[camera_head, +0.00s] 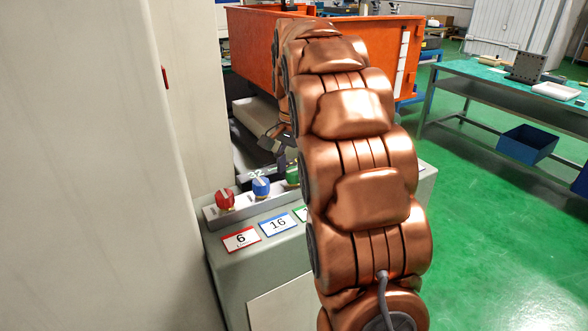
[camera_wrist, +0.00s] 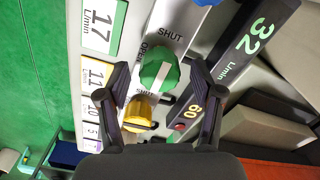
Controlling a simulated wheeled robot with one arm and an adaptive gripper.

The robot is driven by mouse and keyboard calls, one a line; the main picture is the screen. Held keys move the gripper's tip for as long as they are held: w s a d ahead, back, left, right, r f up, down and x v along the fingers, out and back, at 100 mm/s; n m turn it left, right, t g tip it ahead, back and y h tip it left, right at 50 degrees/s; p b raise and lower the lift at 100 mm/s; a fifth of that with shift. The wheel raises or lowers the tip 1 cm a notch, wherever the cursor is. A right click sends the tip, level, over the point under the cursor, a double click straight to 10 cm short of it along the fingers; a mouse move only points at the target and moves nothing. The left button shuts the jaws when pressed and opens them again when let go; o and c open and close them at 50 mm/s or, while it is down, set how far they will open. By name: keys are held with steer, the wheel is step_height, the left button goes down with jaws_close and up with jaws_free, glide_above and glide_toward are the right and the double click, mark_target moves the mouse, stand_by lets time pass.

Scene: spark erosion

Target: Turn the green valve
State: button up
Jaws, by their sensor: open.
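In the head view the green valve (camera_head: 292,177) shows only in part, since my arm hides the rest. My gripper (camera_head: 279,137) is partly seen there, above the panel.
A yellow valve (camera_wrist: 138,113) sits close to the green one, also between the fingers. A red valve (camera_head: 225,200) and a blue valve (camera_head: 261,185) stand left of the green one. A tall pale cabinet (camera_head: 95,150) is at left. An orange bin (camera_head: 250,48) stands behind.

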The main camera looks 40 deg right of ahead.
mark_target(294, 170)
steer(key=shift+r, duration=3.7)
